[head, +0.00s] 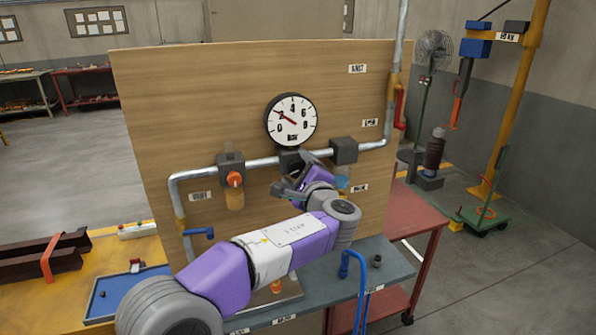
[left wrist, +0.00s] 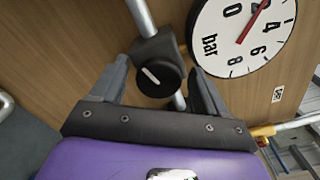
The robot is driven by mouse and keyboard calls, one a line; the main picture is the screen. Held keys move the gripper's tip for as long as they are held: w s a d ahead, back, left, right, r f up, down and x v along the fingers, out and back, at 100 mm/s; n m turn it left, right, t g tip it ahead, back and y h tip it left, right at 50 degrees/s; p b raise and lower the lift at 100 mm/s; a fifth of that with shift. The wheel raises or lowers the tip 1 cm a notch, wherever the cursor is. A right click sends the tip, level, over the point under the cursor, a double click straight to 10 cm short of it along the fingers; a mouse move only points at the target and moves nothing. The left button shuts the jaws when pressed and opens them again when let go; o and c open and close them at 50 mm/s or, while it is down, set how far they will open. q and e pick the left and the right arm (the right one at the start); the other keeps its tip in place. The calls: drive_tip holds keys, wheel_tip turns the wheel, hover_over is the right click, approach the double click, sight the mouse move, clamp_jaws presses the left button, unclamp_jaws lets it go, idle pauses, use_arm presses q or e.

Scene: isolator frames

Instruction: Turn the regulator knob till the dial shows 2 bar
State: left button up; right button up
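The round white dial (head: 291,121) is on the wooden panel, marked 0 to 8 bar. Its red needle points to the upper left, over or very near the 2, which it partly covers. The dial also shows in the left wrist view (left wrist: 225,35), cut off at the top. The black regulator knob (left wrist: 158,76) with a white line sits below the dial. My left gripper (head: 290,180) is at the knob, with one finger on each side and visible gaps, so it looks open. My right gripper is not in view.
A metal pipe (head: 262,162) runs across the panel through the regulator. An orange-capped valve unit (head: 235,180) is to the left, and a dark pipe block (head: 344,150) is close on the right. A red handle (head: 399,108) is at the right edge.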

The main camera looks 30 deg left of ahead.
use_arm(q)
drive_tip(key=v, duration=0.7)
drive_tip(key=shift+s+d, duration=0.15)
drive_tip(key=shift+d, duration=0.05)
idle(0.5)
